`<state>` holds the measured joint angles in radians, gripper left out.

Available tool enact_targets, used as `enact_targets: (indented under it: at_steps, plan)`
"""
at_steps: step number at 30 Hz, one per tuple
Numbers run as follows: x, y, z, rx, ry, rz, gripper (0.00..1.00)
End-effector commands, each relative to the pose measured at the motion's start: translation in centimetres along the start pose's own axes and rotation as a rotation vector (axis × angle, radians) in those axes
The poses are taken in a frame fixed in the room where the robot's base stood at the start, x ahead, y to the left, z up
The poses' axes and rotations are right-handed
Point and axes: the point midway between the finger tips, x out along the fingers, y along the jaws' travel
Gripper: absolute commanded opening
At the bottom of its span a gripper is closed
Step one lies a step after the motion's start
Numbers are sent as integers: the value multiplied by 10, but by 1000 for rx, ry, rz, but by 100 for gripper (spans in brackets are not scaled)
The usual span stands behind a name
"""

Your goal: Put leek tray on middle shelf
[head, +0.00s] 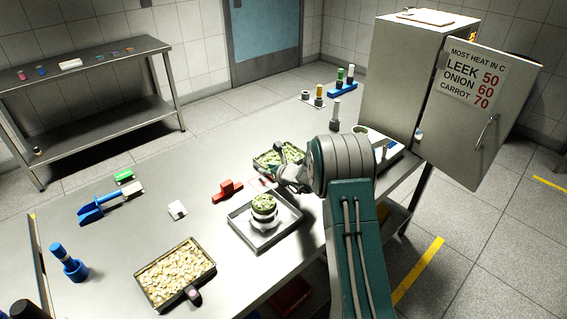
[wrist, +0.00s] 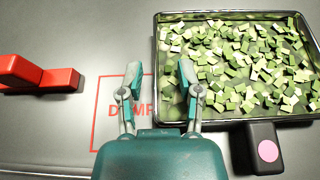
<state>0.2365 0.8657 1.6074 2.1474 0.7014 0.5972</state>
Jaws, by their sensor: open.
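My gripper (head: 285,180) is close beside the tray. In the wrist view my gripper (wrist: 160,76) is open and empty; its right finger is by the tray's left edge, and I cannot tell if they touch. The steel cabinet (head: 405,75) has its door (head: 478,135) swung open. Its shelves are hidden.
A red block (head: 227,190) and a red-outlined square (wrist: 97,115) lie left of the tray. A metal tray (head: 240,222) holding a bowl of green pieces is nearer. A tray of pale pieces (head: 152,296) sits at front. A blue rack (head: 342,90) stands behind.

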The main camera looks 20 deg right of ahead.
Motion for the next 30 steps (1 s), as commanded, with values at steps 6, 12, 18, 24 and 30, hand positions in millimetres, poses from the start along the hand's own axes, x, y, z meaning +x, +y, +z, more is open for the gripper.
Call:
enact_targets:
  at_steps: [6, 12, 18, 24, 30]
  plan:
    - [0, 1, 0, -1, 1, 1, 0]
    - [0, 0, 1, -2, -1, 1, 0]
    - [0, 0, 1, -2, 0, 1, 0]
    - [-5, 0, 13, -4, -1, 0, 0]
    - [-29, 0, 39, -3, -3, -2, 0]
